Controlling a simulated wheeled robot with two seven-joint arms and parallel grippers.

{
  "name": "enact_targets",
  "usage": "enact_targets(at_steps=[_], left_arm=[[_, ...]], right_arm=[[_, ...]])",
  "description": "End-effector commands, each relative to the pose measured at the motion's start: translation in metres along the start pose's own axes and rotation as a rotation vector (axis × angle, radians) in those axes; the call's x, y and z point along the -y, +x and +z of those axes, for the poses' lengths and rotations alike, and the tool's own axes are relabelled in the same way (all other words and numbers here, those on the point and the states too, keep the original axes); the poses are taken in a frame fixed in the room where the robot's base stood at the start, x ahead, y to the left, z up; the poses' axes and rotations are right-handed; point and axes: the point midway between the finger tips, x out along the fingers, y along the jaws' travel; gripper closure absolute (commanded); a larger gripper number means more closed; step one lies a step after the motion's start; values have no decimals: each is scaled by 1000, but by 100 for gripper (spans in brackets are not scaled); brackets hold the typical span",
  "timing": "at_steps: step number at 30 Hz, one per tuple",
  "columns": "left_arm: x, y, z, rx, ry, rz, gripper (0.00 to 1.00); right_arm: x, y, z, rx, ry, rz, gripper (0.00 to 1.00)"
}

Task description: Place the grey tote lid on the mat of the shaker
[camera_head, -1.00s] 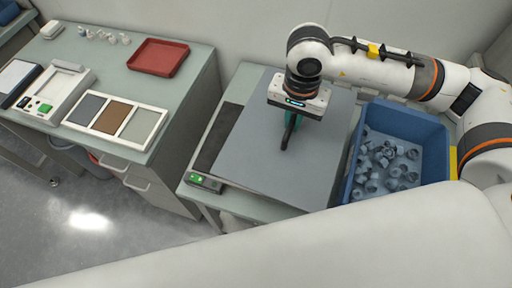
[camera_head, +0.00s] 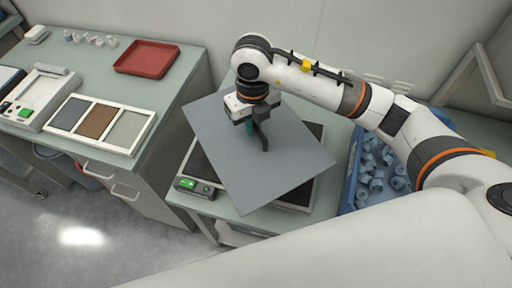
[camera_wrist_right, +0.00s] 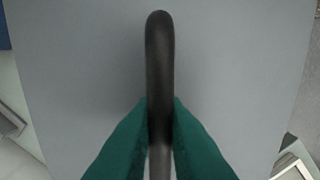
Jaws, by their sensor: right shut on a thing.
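The grey tote lid (camera_head: 268,178) is a flat panel with a black bar handle (camera_head: 263,141). My right gripper (camera_head: 251,128) is shut on the handle, its green fingers on either side of it in the right wrist view (camera_wrist_right: 160,130). The lid is over the shaker (camera_head: 196,187), turned at an angle to it, with corners reaching past it. Dark mat (camera_head: 203,166) shows at the lid's lower left; most of the mat is hidden. I cannot tell whether the lid touches it. My left gripper is not in view.
A blue tote (camera_head: 349,190) with several caps (camera_head: 378,165) stands right of the shaker, partly behind my right arm. On the left bench are a red tray (camera_head: 147,58) and a white three-panel frame (camera_head: 101,123). A wall is behind.

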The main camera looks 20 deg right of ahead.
Motion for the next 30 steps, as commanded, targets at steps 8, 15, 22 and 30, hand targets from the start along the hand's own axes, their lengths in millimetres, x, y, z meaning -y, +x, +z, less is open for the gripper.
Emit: enact_targets(at_steps=[8,15,22,30], left_arm=[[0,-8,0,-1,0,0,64],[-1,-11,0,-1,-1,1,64],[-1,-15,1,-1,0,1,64],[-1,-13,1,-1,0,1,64]], right_arm=[[0,47,1,6,19,0,100],[0,68,1,4,16,0,100],[1,97,1,3,15,-1,100],[0,99,0,1,14,0,100]])
